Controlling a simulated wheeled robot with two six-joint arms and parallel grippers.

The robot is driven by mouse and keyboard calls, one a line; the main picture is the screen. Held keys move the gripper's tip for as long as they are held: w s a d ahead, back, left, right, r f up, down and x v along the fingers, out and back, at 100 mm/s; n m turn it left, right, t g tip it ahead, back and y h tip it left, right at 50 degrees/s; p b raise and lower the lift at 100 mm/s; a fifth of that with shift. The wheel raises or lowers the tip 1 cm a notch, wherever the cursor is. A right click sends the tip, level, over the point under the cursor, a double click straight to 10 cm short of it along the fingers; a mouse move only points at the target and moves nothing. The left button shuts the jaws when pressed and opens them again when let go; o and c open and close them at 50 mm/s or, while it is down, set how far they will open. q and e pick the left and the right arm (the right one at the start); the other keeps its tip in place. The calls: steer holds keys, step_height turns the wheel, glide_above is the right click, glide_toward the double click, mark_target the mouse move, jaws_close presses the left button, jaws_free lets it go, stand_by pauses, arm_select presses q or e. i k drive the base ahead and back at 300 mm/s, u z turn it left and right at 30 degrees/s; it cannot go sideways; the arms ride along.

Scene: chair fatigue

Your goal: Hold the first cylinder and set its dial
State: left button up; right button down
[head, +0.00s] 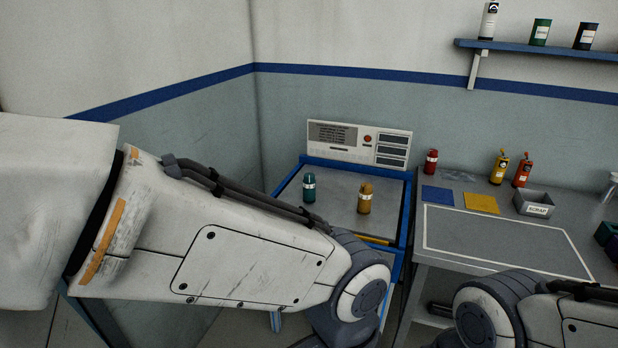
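A teal cylinder (309,187) with a pale band stands upright on the grey top of a blue-framed bench. A yellow-brown cylinder (364,197) with a pale band stands upright to its right on the same bench. I cannot tell which of them is the first cylinder, and their dials are too small to make out. My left arm crosses the view from the left in front of the bench, and my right arm comes in at the lower right. Neither gripper shows in the head view. Nothing is seen touching either cylinder.
The right-hand table (505,240) holds a red cylinder (431,162), blue (437,195) and yellow (481,203) squares, two bottles and a scrap bin (533,203). A shelf (545,54) hangs above.

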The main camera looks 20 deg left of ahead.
mark_target(308, 176)
steer(key=k, duration=0.6)
steer(key=u, duration=0.6)
steer(key=i, duration=0.6)
steer(key=u, duration=0.6)
steer(key=i, duration=1.7)
steer(key=z, duration=1.05)
steer(key=i, duration=0.3)
steer(key=z, duration=0.1)
